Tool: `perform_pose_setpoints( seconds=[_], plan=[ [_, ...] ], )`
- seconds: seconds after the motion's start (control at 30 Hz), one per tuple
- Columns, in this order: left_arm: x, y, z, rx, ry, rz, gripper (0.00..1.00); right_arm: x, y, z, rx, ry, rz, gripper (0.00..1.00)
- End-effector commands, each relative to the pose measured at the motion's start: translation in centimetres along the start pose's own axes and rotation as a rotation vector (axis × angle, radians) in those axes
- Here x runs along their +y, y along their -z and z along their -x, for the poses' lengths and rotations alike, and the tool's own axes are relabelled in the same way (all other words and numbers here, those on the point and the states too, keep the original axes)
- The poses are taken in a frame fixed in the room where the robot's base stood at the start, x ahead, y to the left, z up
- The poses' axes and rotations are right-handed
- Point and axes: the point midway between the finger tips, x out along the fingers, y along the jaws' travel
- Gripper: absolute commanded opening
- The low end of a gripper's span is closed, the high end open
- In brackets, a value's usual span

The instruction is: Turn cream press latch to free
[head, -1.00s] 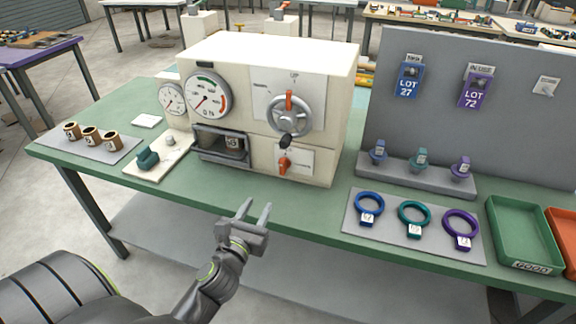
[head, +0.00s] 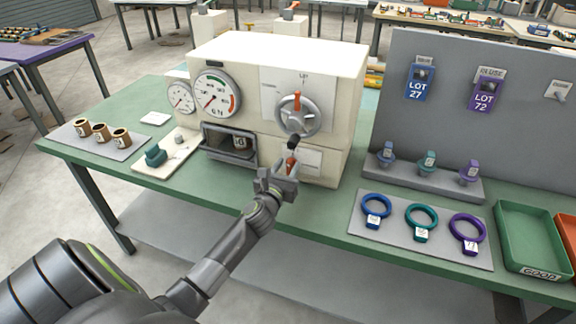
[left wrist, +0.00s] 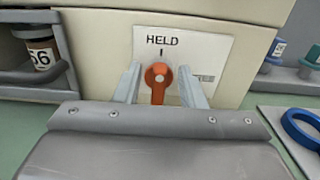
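The cream press (head: 270,55) stands on the green bench. Its orange latch (left wrist: 158,82) is low on the front, under the grey handwheel (head: 297,116). In the left wrist view the latch knob points up at the mark under the word HELD on a white plate (left wrist: 203,50). My left gripper (left wrist: 157,88) is open, with one finger on each side of the latch; I cannot tell whether they touch it. In the head view the left gripper (head: 283,172) partly covers the latch. My right gripper is not in view.
A dark-framed opening (head: 229,144) left of the latch holds a labelled cup. A grey mat (head: 375,243) with blue, teal and purple rings lies to the right, beside a green tray (head: 507,236). Bench front is clear below the press.

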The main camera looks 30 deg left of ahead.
Motion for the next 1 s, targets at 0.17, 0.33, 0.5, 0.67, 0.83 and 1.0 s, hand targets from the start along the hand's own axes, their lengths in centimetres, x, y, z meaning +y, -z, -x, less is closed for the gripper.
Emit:
perform_pose_setpoints(
  seconds=[0.17,0.33,0.5,0.67,0.83,1.0],
  plan=[
    [0.0,-0.02,-1.1,0.0,0.0,0.0,0.36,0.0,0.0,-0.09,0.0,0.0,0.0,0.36],
    [-0.01,-0.04,-1.21,-0.001,0.001,0.0,0.36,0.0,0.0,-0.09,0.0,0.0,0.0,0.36],
    [-0.01,-0.03,-1.18,0.0,0.001,0.0,0.28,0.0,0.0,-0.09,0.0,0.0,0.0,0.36],
    [-0.01,-0.03,-1.17,0.0,0.001,0.0,0.08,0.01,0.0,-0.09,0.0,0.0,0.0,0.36],
    [-0.01,-0.02,-1.16,0.0,0.001,0.0,0.0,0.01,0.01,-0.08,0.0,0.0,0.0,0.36],
    [-0.06,-0.09,-1.15,0.0,0.001,-0.015,0.0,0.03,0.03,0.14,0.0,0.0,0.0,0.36]
  ],
)
